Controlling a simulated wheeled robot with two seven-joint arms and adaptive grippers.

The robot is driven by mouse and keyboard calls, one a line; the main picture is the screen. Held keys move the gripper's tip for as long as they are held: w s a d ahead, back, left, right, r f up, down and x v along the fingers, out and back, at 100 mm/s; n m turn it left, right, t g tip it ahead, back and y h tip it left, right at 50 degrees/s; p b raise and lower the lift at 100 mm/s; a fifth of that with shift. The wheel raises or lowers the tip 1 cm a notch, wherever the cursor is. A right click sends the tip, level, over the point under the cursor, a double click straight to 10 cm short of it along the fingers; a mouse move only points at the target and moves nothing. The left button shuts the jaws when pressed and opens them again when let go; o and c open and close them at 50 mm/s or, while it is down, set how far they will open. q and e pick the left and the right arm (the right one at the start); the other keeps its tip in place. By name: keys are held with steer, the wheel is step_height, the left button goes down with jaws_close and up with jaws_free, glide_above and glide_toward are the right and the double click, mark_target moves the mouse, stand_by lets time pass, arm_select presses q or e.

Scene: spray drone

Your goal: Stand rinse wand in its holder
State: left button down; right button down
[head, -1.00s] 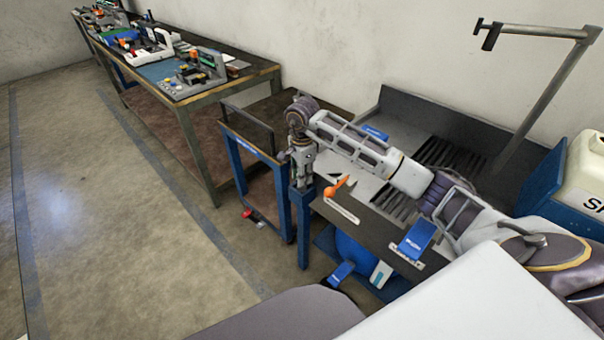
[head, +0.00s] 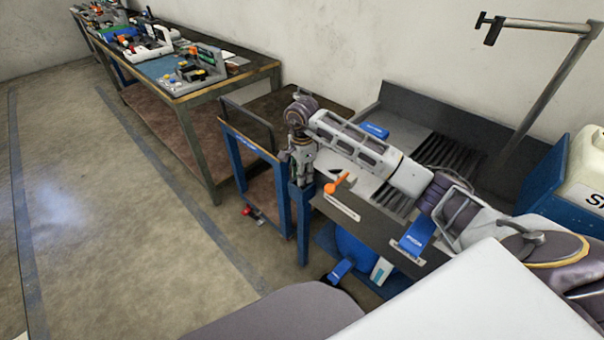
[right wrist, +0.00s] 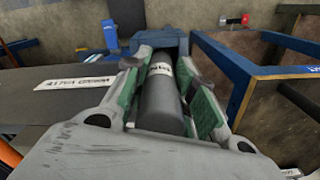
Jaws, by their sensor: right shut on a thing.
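My right gripper (head: 302,180) is over the front left corner of the wash bench. In the right wrist view, its green-padded fingers (right wrist: 172,88) are shut on a dark grey cylinder with a white label, which looks like the rinse wand (right wrist: 160,98). The wand's far end reaches toward a blue part (right wrist: 160,43) at the bench edge. I cannot tell whether this part is the holder or whether the wand touches it. The wand is hardly discernible in the head view. My left gripper is not in view.
The wash bench (head: 400,163) has a dark grate, an orange lever (head: 338,184) and blue clips. A blue-framed cart (head: 246,146) stands close left of the gripper. A long workbench (head: 190,95) with parts stands farther back. Floor at left is clear.

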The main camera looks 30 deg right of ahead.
steer(key=shift+f, duration=0.2)
steer(key=shift+f, duration=0.15)
stand_by(0.4)
steer(key=c, duration=1.1)
jaws_free()
steer(key=shift+r, duration=0.2)
steer(key=shift+w+r, duration=0.1)
steer(key=shift+r, duration=0.45)
step_height(320, 180, up, 10)
steer(key=shift+r, duration=0.25)
steer(key=shift+a+r, duration=0.1)
steer(key=shift+r, duration=0.1)
